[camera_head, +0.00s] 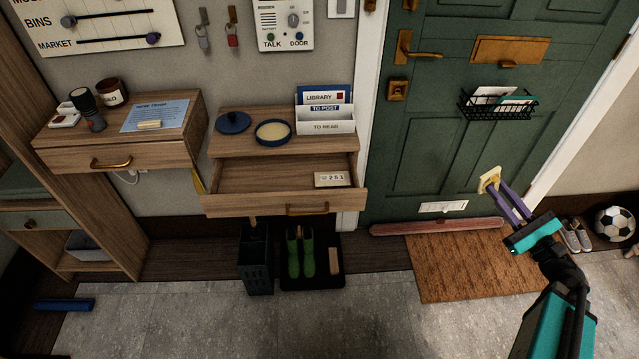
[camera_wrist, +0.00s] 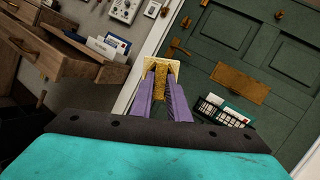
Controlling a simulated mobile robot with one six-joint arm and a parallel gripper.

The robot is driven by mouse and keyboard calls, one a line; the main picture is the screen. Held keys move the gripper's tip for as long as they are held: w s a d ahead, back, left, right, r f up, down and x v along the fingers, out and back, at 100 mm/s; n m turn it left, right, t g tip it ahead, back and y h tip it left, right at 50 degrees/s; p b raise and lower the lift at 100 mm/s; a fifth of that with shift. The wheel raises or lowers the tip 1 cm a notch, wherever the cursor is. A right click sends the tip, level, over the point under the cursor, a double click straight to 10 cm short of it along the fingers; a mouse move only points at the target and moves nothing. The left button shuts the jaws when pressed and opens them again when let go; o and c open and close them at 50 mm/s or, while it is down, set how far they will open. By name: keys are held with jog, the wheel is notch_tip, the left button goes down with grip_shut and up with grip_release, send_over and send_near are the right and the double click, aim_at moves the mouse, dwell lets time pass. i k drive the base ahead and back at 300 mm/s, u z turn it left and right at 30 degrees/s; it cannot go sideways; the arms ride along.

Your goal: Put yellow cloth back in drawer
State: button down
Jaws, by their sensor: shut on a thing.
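My gripper (camera_head: 497,190) is shut on a small pale yellow piece, seemingly the yellow cloth (camera_head: 488,178), held up in front of the green door. In the wrist view the purple fingers (camera_wrist: 163,98) grip this cloth (camera_wrist: 160,70), with a darker gold part between them. The drawer (camera_head: 250,204) of the right wooden cabinet is pulled open, well left of my gripper. Inside it lies a small block with number dials (camera_head: 332,179); the rest of its visible floor looks bare.
On the cabinet top are a blue lid (camera_head: 233,122), a round tin (camera_head: 273,132) and a letter rack (camera_head: 325,121). The left drawer (camera_head: 112,159) is shut. A wire basket (camera_head: 500,105) juts from the door (camera_head: 440,140). Boots (camera_head: 300,252) stand below the open drawer.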

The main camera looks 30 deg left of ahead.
aim_at(286, 178)
jog(key=z, duration=0.1)
jog(key=k, duration=1.35)
jog(key=u, duration=1.8)
jog(key=i, duration=0.9)
